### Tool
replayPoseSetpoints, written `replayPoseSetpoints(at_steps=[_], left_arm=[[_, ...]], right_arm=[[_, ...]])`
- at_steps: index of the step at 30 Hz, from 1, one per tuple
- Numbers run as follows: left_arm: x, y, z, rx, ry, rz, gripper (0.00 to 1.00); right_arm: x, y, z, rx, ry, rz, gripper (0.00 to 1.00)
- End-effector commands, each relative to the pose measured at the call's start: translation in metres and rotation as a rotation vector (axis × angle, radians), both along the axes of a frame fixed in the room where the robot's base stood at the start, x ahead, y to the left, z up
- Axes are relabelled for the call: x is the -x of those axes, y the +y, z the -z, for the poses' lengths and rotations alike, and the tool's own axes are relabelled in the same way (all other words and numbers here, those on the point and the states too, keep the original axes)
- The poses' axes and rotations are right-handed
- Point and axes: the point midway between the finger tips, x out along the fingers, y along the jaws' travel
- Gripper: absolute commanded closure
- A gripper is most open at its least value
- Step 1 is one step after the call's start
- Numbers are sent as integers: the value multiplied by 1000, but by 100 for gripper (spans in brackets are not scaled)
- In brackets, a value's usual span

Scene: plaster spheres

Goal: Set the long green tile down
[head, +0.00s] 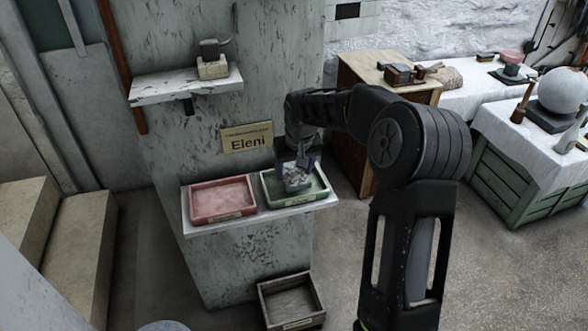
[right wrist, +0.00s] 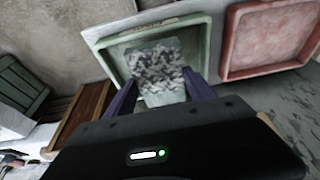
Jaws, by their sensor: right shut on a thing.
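My right gripper (head: 298,167) points down over the green tray (head: 323,189) on the wall ledge. It is shut on a mottled grey-white tile (head: 296,183). In the right wrist view the tile (right wrist: 158,66) sits between the two purple fingers (right wrist: 160,80), with a pale greenish part near them; its surface looks more grey than green. The tile is within the outline of the green tray (right wrist: 112,68). I cannot tell whether it touches the tray floor. My left gripper is not in view.
A red tray (head: 221,199) stands left of the green one on the ledge (head: 240,221). A sign reading "Eleni" (head: 247,138) is on the wall above. A wooden crate (head: 291,301) is on the floor below. A small shelf (head: 187,84) juts out at upper left.

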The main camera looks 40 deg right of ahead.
Motion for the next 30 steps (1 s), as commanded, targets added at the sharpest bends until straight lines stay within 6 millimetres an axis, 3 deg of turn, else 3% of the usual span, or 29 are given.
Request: replayPoseSetpoints(at_steps=[30], left_arm=[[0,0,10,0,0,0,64]], right_arm=[[-1,0,12,1,-2,0,100]])
